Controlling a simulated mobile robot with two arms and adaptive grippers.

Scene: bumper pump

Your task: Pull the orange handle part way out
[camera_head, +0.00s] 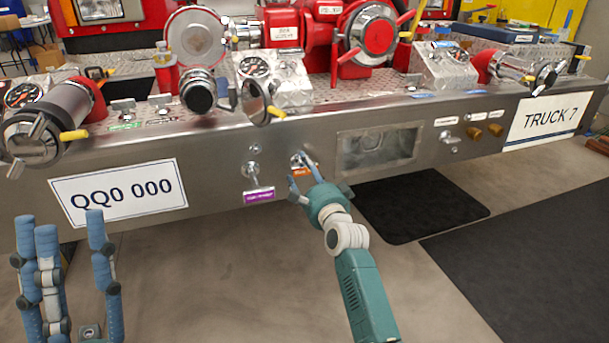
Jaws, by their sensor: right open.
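The handle with the orange label (301,172) is on the steel bumper's front face, left of the recessed window. My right gripper (298,167) is in front of it with its fingers spread, overlapping it in the picture. The fingers hide part of the handle, so I cannot tell whether they touch it. My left gripper (66,222) is at the lower left, in front of the bumper, with its blue fingers upright, apart and empty.
A metal handle with a purple label (259,195) sticks out just left of the orange one. A plate reading QQ0 000 (118,192) is further left. The recessed window (378,150) and brass knobs (473,133) are to the right. Concrete floor and dark mats (420,207) lie below.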

